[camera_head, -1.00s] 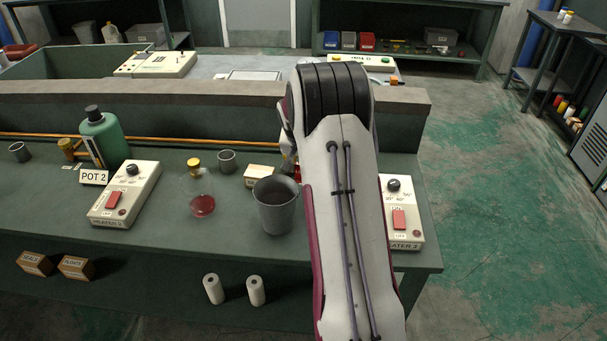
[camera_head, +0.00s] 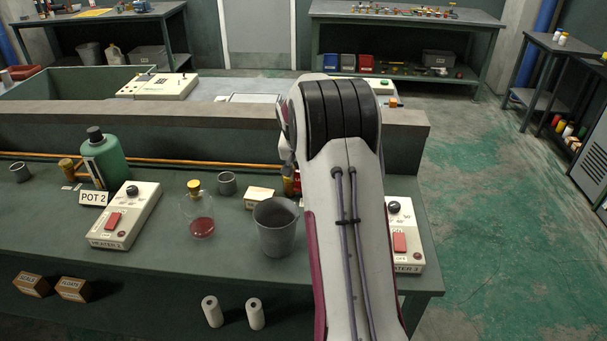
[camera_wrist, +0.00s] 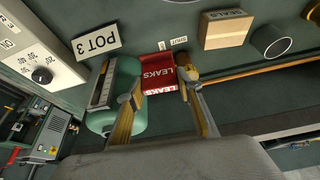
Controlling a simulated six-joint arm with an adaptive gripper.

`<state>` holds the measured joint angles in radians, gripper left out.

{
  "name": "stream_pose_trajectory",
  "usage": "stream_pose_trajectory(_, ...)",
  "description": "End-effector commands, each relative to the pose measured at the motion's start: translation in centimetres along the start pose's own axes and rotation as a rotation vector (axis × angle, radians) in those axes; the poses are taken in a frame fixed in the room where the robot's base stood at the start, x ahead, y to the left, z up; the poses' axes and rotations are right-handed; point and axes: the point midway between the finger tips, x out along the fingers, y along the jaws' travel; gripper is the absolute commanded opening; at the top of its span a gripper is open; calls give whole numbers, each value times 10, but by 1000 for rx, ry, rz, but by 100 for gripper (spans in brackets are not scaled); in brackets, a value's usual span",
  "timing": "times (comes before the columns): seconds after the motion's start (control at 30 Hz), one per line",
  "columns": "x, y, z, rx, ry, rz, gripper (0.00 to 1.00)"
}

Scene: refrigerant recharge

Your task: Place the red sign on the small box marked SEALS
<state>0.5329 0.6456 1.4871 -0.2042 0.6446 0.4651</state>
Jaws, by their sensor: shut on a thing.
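The red sign (camera_wrist: 158,74), folded and marked LEAKS, sits between the two fingers of my gripper (camera_wrist: 159,90) in the wrist view. The gripper is shut on it. I cannot tell whether it touches the bench. In the head view only a sliver of red (camera_head: 297,186) shows beside my arm, which hides most of the gripper. A small cardboard box (camera_wrist: 226,32) with a label that appears to read SEALS stands apart from the sign, to its upper right in the wrist view. It also shows on the bench in the head view (camera_head: 259,198), left of my arm.
A grey cup (camera_head: 227,183) and a larger grey beaker (camera_head: 276,228) stand near the box. A flask (camera_head: 200,213) is farther left. A green bottle (camera_wrist: 126,88) and a POT 3 plate (camera_wrist: 96,40) are beside the gripper. A copper pipe (camera_wrist: 250,72) runs along the bench back.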

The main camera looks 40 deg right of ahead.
Motion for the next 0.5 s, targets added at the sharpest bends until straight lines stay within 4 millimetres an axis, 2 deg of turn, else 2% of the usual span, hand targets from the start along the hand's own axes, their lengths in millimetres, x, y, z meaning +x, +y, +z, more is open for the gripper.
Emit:
stream_pose_trajectory(0.27,2,-10,4,-16,-4,-5,14)
stream_pose_trajectory(0.5,-3,-54,-5,-59,18,-31,14)
